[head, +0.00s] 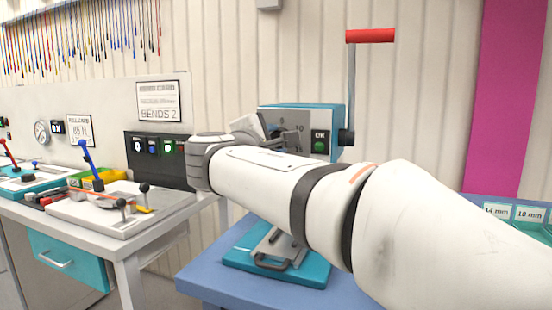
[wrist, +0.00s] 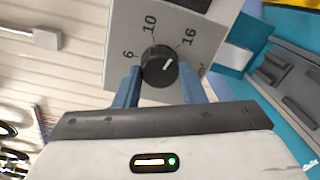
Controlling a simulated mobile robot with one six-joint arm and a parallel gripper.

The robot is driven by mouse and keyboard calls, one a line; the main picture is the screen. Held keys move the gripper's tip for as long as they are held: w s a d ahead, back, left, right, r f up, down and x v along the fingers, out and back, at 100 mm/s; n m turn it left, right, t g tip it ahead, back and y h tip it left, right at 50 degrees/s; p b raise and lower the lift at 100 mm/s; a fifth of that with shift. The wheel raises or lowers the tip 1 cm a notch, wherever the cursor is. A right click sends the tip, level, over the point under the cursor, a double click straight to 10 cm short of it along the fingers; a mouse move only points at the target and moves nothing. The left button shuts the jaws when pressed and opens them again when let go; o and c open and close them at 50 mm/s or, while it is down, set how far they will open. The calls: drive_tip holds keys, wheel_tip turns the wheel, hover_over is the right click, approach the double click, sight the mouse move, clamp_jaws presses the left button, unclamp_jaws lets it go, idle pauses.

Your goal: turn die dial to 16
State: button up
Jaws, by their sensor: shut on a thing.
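The die dial (wrist: 157,68) is a round black knob with a white pointer line on a grey panel (wrist: 120,25). The numbers 6, 10 and 16 are printed around it. The pointer aims up and right, at about the 16. My gripper (wrist: 160,76) has its blue fingers on either side of the knob and is shut on it. In the head view the teal and grey machine (head: 300,112) stands behind my arm, which hides the dial.
A crank with a red handle (head: 370,36) rises on the machine's right side. The machine's teal base (head: 240,258) sits on a blue table (head: 205,275). Labelled teal bins (head: 530,213) are at right.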

drive_tip(key=shift+f+m+b, duration=0.2)
drive_tip(key=shift+m+b, duration=0.9)
drive_tip(key=shift+r+m, duration=0.1)
drive_tip(key=shift+m, duration=0.2)
drive_tip(key=o, duration=1)
drive_tip(key=shift+r, duration=0.1)
drive_tip(key=v, duration=0.7)
drive_tip(key=shift+s+a+p, duration=0.1)
drive_tip(key=shift+s+p, duration=0.3)
